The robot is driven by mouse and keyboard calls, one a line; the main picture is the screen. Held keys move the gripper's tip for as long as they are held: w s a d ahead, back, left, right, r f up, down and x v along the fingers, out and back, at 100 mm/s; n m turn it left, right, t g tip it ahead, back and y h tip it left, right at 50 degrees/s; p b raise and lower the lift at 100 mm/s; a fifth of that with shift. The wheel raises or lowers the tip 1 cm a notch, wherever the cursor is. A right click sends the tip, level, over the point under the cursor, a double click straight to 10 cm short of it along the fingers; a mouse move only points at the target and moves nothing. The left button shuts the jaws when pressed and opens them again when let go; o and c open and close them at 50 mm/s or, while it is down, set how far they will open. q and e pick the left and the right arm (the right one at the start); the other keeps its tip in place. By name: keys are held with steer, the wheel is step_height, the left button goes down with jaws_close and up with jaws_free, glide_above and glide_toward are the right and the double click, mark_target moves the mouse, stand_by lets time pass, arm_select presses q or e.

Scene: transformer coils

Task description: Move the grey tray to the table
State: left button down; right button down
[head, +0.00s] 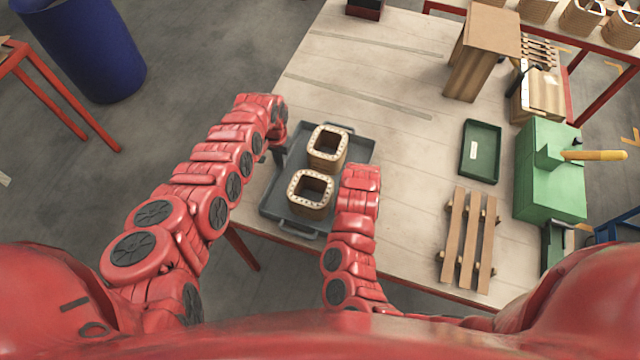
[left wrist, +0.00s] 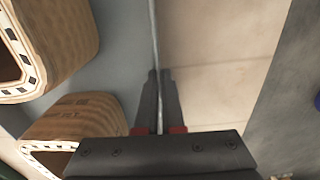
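The grey tray (head: 268,200) lies at the left edge of the wooden table (head: 410,150) in the head view. Two square wooden coils, a rear one (head: 327,147) and a front one (head: 312,190), stand upright in it. My left gripper (head: 272,152) is at the tray's left side. In the left wrist view, its two dark fingers (left wrist: 160,75) are close together, one on each side of the tray's thin rim (left wrist: 153,30), pinching it. My right arm reaches over the tray's right side; its gripper is hidden beneath the arm.
A green shallow tray (head: 480,151), a wooden slatted rack (head: 467,240) and a green machine (head: 548,170) stand on the table's right part. A tall wooden block (head: 480,50) stands at the back. The table's middle is clear. A blue barrel (head: 85,45) stands on the floor left.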

arm_select(q)
steer(key=shift+f+b, duration=0.3)
steer(key=shift+f, duration=0.15)
arm_select(e)
steer(key=shift+f, duration=0.45)
arm_select(q)
steer(key=c, duration=1.3)
jaws_free()
steer(key=shift+r, duration=0.2)
steer(key=shift+c, duration=0.2)
arm_select(e)
steer(key=c, duration=1.3)
jaws_free()
steer(key=shift+r, duration=0.15)
steer(key=shift+c, duration=0.2)
arm_select(q)
steer(key=o, duration=0.3)
arm_select(e)
steer(key=o, duration=0.3)
arm_select(q)
steer(key=shift+r, duration=0.15)
